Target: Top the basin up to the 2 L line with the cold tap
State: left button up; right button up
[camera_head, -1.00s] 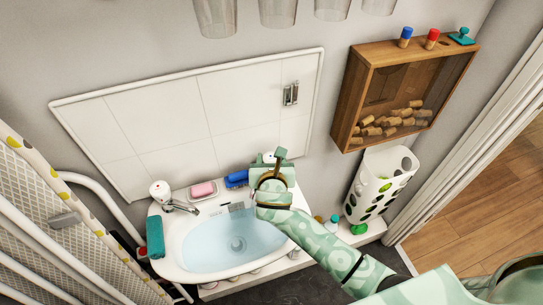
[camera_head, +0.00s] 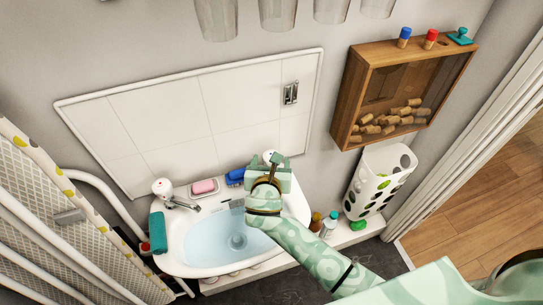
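The white basin (camera_head: 175,250) holds pale blue water (camera_head: 212,240), with the round drain visible through it. A small grey patch (camera_head: 236,204) shows on its back inner wall; I cannot read a 2 L line. A white-topped tap (camera_head: 163,188) with a chrome spout stands at the back left corner. Another white tap top (camera_head: 268,155) shows at the back right, mostly hidden behind my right gripper (camera_head: 277,164). That gripper is over or against this tap; contact and its fingers are hidden. I cannot see any stream of water. My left gripper is out of view.
A pink soap (camera_head: 203,187) and a blue brush (camera_head: 236,176) lie on the basin's back ledge. A teal cloth (camera_head: 157,233) hangs at its left rim. Small bottles (camera_head: 329,226) stand to the right, below a white holed bin (camera_head: 378,185) and a wooden cork box (camera_head: 342,112).

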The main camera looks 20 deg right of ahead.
jog(key=p+v, duration=0.1)
jog(key=v, duration=0.8)
jog(key=shift+s+p, duration=0.15)
jog(key=shift+p, duration=0.25)
dwell(0.9)
